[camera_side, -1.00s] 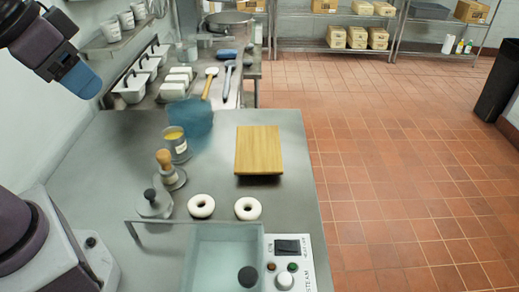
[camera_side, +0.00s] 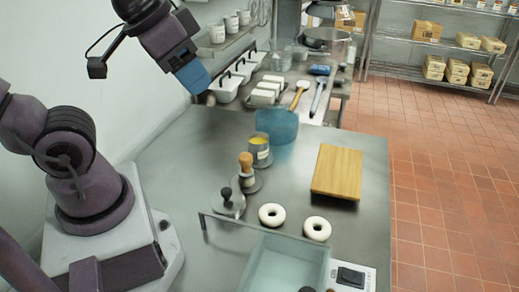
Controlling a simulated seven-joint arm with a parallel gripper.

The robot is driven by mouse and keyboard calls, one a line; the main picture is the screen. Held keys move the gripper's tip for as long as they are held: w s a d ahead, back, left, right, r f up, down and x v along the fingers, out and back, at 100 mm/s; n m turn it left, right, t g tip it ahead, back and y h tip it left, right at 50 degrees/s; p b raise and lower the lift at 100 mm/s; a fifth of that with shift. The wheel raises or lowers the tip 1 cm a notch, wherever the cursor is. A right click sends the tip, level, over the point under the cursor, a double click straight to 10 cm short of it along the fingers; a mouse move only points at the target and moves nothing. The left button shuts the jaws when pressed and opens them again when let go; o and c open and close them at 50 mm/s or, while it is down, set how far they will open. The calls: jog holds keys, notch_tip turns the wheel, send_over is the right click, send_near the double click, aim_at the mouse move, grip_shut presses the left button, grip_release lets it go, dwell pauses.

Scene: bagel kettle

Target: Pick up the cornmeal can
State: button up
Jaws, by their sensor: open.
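The cornmeal can (camera_side: 260,156) is a small grey metal can with a pale label and yellow contents showing at its open top. It stands upright on the steel table, left of the wooden board and just in front of a translucent blue container. My gripper (camera_side: 204,92), with blue fingers, is up at the left, above the back left of the table and well apart from the can. It is open and nothing shows between its fingers.
A wooden-knobbed tool (camera_side: 247,172) stands close in front of the can. The blue container (camera_side: 277,128) is close behind it. A black-knobbed lid (camera_side: 229,202), two white bagels (camera_side: 271,215) and a glassy basin (camera_side: 285,262) are nearer. A wooden board (camera_side: 338,170) lies right.

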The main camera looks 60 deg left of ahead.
jog(key=o, duration=1)
jog(key=shift+c, duration=0.2)
